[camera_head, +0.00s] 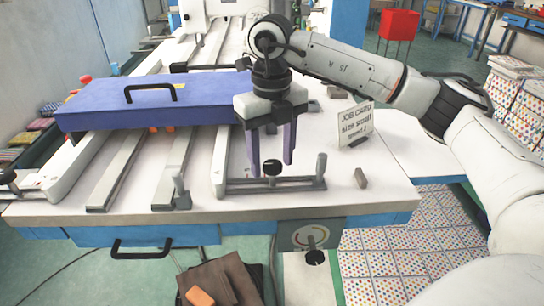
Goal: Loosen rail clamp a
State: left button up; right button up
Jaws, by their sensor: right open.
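My right gripper (271,168) points down over the front right of the table, its two purple fingers apart. A black knob (272,168) shows between the fingertips, on a dark bar with a grey upright lever (320,168) at its right end. I cannot tell whether the fingers touch the knob. Another black knob (7,177) sits on a similar bar at the far left edge. I cannot tell which of these is rail clamp a. My left gripper is not in view.
A purple box-like cover (160,108) with a black handle lies across the pale rails (120,165). A job card (356,125) stands right of the gripper, with a small grey-brown block (361,178) near the table's right edge. Brown pieces and an orange item (199,297) lie below the front edge.

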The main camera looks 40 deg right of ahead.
jog(key=c, duration=1)
jog(key=shift+c, duration=0.2)
jog(key=shift+n, duration=0.3)
jog(key=n, duration=0.2)
jog(key=shift+n, duration=0.4)
jog(key=n+p, duration=0.1)
jog(key=n, duration=0.9)
jog(key=shift+a+n, duration=0.1)
jog(key=shift+n, duration=0.3)
jog(key=n, duration=0.6)
jog(key=shift+s+n, duration=0.1)
jog(key=shift+n, duration=0.2)
